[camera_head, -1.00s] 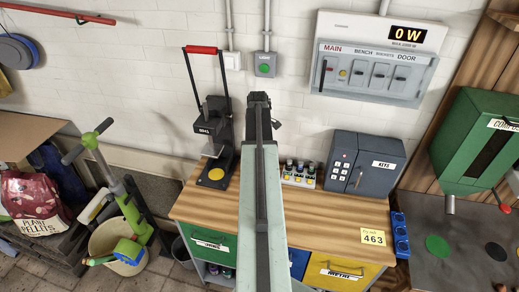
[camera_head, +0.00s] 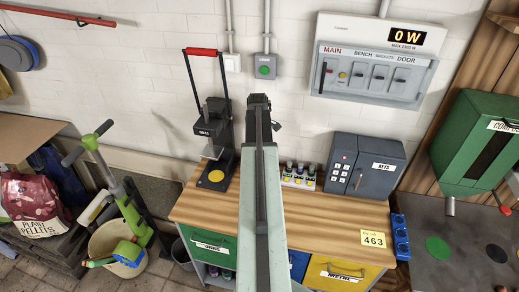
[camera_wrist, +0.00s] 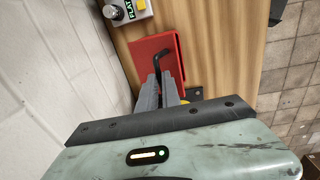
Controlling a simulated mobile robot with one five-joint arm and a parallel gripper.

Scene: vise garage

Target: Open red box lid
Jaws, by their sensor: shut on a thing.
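The red box (camera_wrist: 152,62) shows in the wrist view on the wooden bench top, with its red lid face turned toward the camera. A black bent handle (camera_wrist: 163,56) stands out from it. My gripper (camera_wrist: 161,82) is at the handle, its grey fingers shut on the handle's near part. The fingers and the dark wrist bar hide the lower part of the box. In the head view my arm covers the red box, and only the dark end of my gripper (camera_head: 259,104) shows above the bench.
A white wall lies behind. A grey box with a lamp (camera_wrist: 124,10) is close to the red box.

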